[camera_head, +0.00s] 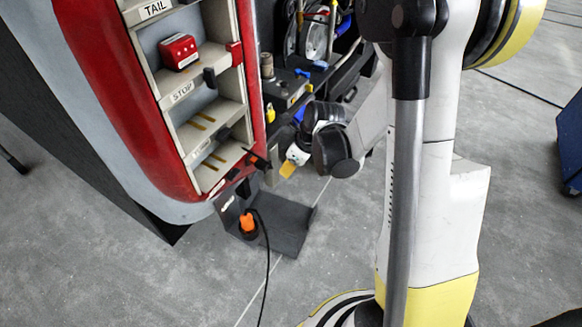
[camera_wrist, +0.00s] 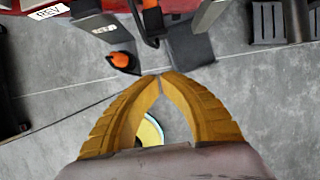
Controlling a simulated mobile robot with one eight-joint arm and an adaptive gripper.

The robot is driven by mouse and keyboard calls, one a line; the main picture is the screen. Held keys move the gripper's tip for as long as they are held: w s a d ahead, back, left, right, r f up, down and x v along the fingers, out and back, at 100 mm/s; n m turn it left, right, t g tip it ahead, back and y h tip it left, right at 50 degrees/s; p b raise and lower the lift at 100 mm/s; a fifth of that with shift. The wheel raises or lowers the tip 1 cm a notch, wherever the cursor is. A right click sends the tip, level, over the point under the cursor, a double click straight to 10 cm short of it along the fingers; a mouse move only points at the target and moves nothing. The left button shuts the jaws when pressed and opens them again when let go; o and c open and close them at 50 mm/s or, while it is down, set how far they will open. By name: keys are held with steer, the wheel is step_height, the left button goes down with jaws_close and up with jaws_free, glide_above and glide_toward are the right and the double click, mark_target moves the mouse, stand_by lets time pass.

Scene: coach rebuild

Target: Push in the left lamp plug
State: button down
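An orange plug (camera_head: 247,222) sits in a dark round holder on a grey bracket (camera_head: 285,240), with a black cable trailing down. In the wrist view, an orange plug (camera_wrist: 121,59) shows left of and beyond my fingertips, apart from them. A second orange piece (camera_wrist: 149,4) with a black body is at the top edge. I cannot tell how far either is pushed in. My gripper (camera_head: 288,168) is right of the lamp housing (camera_head: 110,100). Its yellow fingers (camera_wrist: 160,76) meet at the tips with nothing between them.
The housing has open compartments labelled TAIL and STOP (camera_head: 181,92); a red lamp block (camera_head: 179,51) sits in an upper one. Dark equipment (camera_head: 290,90) crowds behind my gripper. A blue object (camera_head: 570,140) stands far right. Grey floor is clear in front.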

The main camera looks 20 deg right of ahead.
mark_target(266, 164)
steer(key=w+a+f+b, duration=0.2)
steer(key=w+a+f, duration=0.1)
steer(key=w, duration=0.1)
steer(key=shift+w, duration=0.1)
steer(key=shift+w+a+f, duration=0.1)
stand_by(0.3)
steer(key=shift+w+a, duration=0.85)
steer(key=shift+w, duration=0.3)
steer(key=shift+d, duration=0.1)
